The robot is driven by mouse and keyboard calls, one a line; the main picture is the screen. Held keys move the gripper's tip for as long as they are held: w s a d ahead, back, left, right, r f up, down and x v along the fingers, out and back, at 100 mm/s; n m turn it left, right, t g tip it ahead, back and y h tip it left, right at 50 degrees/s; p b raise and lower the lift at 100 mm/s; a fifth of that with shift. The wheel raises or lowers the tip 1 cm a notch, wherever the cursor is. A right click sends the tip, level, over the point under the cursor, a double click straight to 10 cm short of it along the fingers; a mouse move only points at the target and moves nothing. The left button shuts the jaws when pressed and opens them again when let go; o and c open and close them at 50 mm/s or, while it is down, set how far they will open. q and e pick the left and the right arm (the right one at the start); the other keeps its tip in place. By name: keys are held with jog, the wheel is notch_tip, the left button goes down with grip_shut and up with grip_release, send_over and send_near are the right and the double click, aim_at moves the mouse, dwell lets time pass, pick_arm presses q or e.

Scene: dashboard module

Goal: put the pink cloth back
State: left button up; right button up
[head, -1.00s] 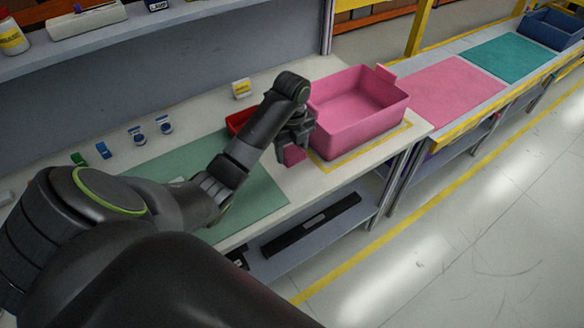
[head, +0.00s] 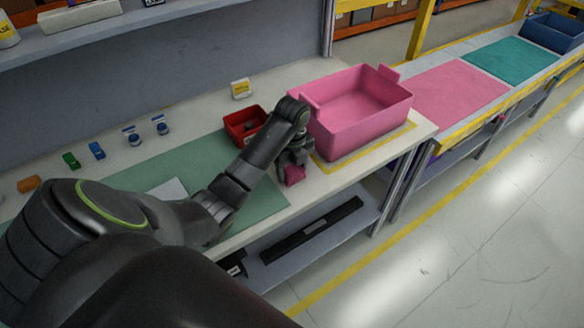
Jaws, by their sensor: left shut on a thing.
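The pink cloth (head: 295,176) is a small dark-pink bundle in the jaws of my left gripper (head: 294,167). The gripper is shut on it and points down. They are beside the near left side of the pink bin (head: 365,130), outside its wall, over the pale bench top near the front edge. I cannot tell whether the cloth touches the bench. The pink bin looks empty where its floor shows. My right gripper is not in view.
A red tray (head: 238,120) stands behind my left forearm. A green mat (head: 255,203) with a white sheet (head: 172,189) lies under the arm. Small bottles (head: 162,126) and coloured blocks (head: 97,151) stand at the back left. A pink mat (head: 455,88) lies right of the bin.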

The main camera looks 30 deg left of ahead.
aim_at(292, 170)
pick_arm(q)
jog(key=o, duration=0.9)
jog(key=shift+f, duration=0.15)
jog(key=shift+o, duration=0.2)
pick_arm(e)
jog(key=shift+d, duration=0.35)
pick_arm(q)
notch_tip(292, 170, up, 3)
notch_tip(292, 170, up, 9)
jog(key=p, duration=0.8)
jog(key=shift+r, duration=0.2)
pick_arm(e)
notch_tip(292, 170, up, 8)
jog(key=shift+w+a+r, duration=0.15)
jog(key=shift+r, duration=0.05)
pick_arm(q)
jog(key=shift+s+f, duration=0.1)
